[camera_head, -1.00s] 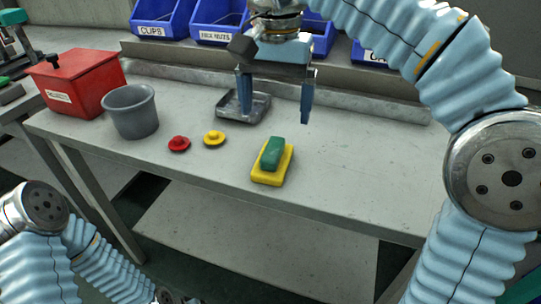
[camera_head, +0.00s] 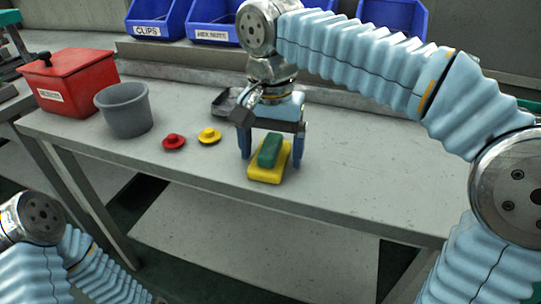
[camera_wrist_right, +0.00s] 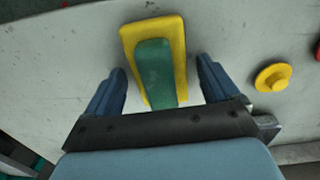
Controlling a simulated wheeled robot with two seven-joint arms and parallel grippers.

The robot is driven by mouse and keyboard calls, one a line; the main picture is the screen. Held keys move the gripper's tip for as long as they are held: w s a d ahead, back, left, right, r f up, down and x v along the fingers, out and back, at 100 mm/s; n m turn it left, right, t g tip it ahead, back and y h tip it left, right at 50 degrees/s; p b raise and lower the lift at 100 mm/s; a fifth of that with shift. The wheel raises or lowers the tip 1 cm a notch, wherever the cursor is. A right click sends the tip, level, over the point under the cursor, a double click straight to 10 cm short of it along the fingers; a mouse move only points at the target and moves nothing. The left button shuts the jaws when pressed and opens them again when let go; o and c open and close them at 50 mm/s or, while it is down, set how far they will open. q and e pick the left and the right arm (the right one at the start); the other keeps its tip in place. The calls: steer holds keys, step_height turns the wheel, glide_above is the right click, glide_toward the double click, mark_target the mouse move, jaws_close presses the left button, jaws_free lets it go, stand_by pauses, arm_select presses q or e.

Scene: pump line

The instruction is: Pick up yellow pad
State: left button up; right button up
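The yellow pad (camera_head: 266,174) lies flat on the bench near its front edge, with a green block (camera_head: 270,150) resting on top of it. My right gripper (camera_head: 272,158) is open, its two blue fingers on either side of the pad and block. In the right wrist view the yellow pad (camera_wrist_right: 172,32) and green block (camera_wrist_right: 155,72) lie between and beyond the fingertips of the open gripper (camera_wrist_right: 162,80), with gaps on both sides. My left gripper is not in view; only my left arm shows at the lower left.
A yellow knob (camera_head: 209,136) and a red knob (camera_head: 173,142) lie left of the pad. Farther left stand a grey bucket (camera_head: 125,108) and a red box (camera_head: 72,84). Blue bins (camera_head: 213,22) line the back. The bench right of the pad is clear.

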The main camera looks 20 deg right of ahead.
mark_target(269, 145)
steer(key=c, duration=1)
steer(key=r, duration=0.3)
steer(key=r+p, duration=0.1)
steer(key=shift+s+a+r, duration=0.2)
steer(key=shift+s+a, duration=0.1)
steer(key=s+r, duration=0.1)
steer(key=s+a+r, duration=0.1)
steer(key=r, duration=0.1)
steer(key=s+a+r+p, duration=0.1)
steer(key=shift+s+r, duration=0.1)
steer(key=shift+r, duration=0.1)
steer(key=s+a+r, duration=0.1)
steer(key=s, duration=0.1)
steer(key=s+a+r, duration=0.1)
steer(key=s+a, duration=0.1)
steer(key=s, duration=0.1)
steer(key=s+a+r, duration=0.2)
steer(key=s, duration=0.1)
steer(key=shift+r, duration=0.1)
